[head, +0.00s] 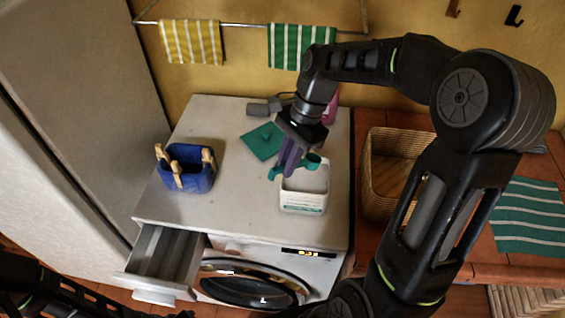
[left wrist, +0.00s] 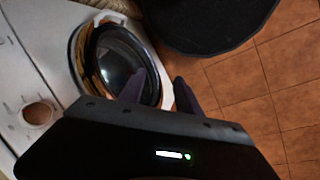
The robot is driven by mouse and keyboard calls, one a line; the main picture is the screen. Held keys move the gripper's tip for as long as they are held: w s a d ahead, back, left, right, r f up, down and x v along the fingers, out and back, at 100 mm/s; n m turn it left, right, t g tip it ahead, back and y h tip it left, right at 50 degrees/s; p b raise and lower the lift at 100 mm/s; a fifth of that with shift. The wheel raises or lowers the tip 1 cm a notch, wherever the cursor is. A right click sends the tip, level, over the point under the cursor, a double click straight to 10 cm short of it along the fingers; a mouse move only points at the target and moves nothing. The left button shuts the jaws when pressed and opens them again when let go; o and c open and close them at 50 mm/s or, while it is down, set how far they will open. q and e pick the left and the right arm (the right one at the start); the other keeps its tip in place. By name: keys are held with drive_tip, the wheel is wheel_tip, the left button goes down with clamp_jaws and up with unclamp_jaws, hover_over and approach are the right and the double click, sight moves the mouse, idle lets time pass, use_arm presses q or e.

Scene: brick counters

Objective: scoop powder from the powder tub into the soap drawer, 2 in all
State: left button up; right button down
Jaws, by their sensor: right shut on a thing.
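The white powder tub (head: 303,200) with a teal-printed label stands near the front right of the washing machine top. My right gripper (head: 288,160) is shut on a teal scoop (head: 312,160), just over the tub's back left rim. The gripper hides part of the scoop, and I cannot tell if powder is in it. The soap drawer (head: 160,275) is pulled open at the machine's front left, with grey compartments inside. My left gripper (left wrist: 158,86) is open and empty in the left wrist view, in front of the machine's round door (left wrist: 118,60).
A blue basket (head: 184,180) with clothes-pegs stands left on the machine top. A teal square lid (head: 262,141) lies behind the tub, with a pink bottle (head: 330,112) farther back. A wicker basket (head: 385,145) stands on the brick counter at right. The top between blue basket and tub is clear.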

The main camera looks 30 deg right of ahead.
drive_tip(key=shift+w+d+f+y, duration=0.15)
drive_tip(key=shift+d+y, duration=0.15)
drive_tip(key=shift+y, duration=0.2)
drive_tip(key=shift+s+d+f+y, duration=0.15)
drive_tip(key=shift+d+y, duration=0.1)
drive_tip(key=shift+y, duration=0.25)
drive_tip(key=shift+w+a+f+b, duration=0.1)
drive_tip(key=shift+a+f+b, duration=0.05)
drive_tip(key=shift+f+b, duration=0.4)
drive_tip(key=shift+a+f+b, duration=0.15)
drive_tip(key=shift+f+b, duration=0.45)
drive_tip(key=shift+b, duration=0.15)
wheel_tip(320, 180, down, 4)
drive_tip(key=b, duration=0.3)
drive_tip(key=shift+r, duration=0.2)
drive_tip(key=shift+h, duration=0.7)
drive_tip(key=r+p, duration=0.4)
drive_tip(key=r, duration=0.1)
drive_tip(key=shift+a+r, duration=0.1)
drive_tip(key=shift+a, duration=0.15)
drive_tip(key=shift+a+r+h+p, duration=0.55)
drive_tip(key=shift+r+h+p, duration=0.25)
drive_tip(key=shift+h, duration=0.4)
drive_tip(key=shift+a+r+h, duration=0.1)
drive_tip(key=shift+r+h, duration=0.1)
drive_tip(key=shift+h, duration=0.3)
drive_tip(key=shift+s, duration=0.2)
